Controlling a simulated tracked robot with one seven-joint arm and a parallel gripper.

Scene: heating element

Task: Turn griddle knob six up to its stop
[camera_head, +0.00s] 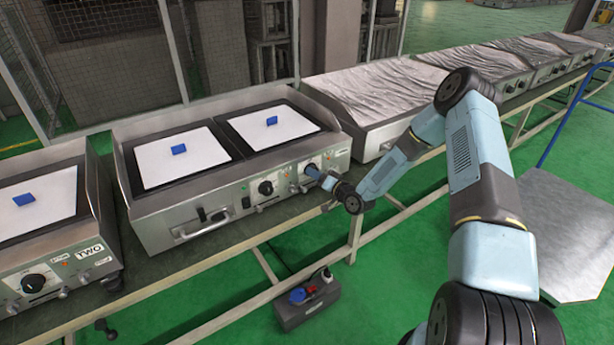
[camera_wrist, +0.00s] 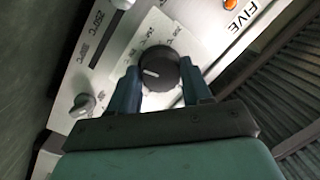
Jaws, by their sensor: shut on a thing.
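The black round knob (camera_wrist: 158,68) sits between my two fingers in the wrist view, its white pointer line turned to the left. My gripper (camera_wrist: 160,88) is shut on this knob, one finger on each side. Temperature marks, one reading 250°C, are printed on the panel to the left of the knob. In the head view my gripper (camera_head: 318,176) is at the right end of the middle griddle's (camera_head: 180,205) front panel and partly hides the knob (camera_head: 311,169).
A small grey switch knob (camera_wrist: 82,105) is left of my gripper in the wrist view. Another black knob (camera_head: 265,187) is on the same panel. Wrapped griddles (camera_head: 375,85) stand to the right.

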